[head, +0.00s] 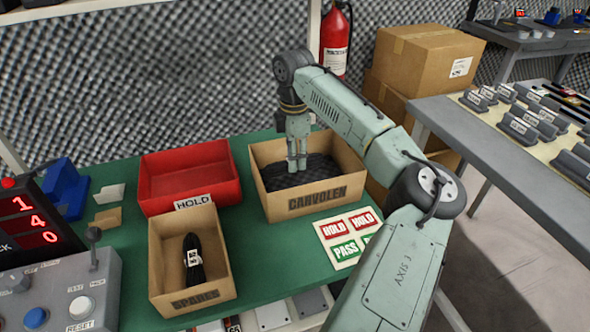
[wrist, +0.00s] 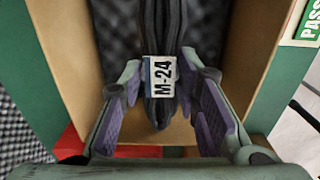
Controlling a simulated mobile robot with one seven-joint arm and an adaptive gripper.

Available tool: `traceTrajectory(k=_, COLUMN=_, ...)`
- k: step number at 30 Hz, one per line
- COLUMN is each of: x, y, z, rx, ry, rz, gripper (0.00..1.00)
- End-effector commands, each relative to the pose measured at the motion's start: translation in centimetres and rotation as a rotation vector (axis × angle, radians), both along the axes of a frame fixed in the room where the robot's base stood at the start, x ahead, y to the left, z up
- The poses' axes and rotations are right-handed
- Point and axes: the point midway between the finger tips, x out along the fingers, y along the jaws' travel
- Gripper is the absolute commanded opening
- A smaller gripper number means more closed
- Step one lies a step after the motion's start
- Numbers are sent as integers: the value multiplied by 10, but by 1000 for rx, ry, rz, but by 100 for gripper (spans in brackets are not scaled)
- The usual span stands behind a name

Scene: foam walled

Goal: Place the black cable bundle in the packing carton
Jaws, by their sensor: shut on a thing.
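The packing carton (head: 345,200), an open cardboard box marked CARVOLEN with grey foam inside, stands on the green table. My gripper (head: 297,166) reaches down into it from above. In the wrist view, my gripper (wrist: 161,75) is shut on a black cable bundle (wrist: 163,25) with a white M-24 label. The bundle is between the carton's side walls, over the foam; I cannot tell whether it touches the foam. In the head view the held bundle is hard to make out against the dark foam. Another black bundle (head: 194,272) with a white tag lies in the SPARES box.
The SPARES box (head: 165,285) stands at the front left of the carton. A red bin (head: 160,205) marked HOLD is left of the carton. A HOLD/PASS card (head: 328,231) lies in front right. A control box (head: 60,290) stands at far left.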

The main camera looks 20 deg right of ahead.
Motion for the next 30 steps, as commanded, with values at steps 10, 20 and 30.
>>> traceTrajectory(k=10, x=0, y=0, z=-37, rx=-1, ry=1, rz=1, gripper=0)
traceTrajectory(k=20, x=0, y=1, z=-44, rx=1, ry=-2, rz=1, gripper=0)
traceTrajectory(k=30, x=0, y=1, z=-54, rx=1, ry=0, rz=1, gripper=0)
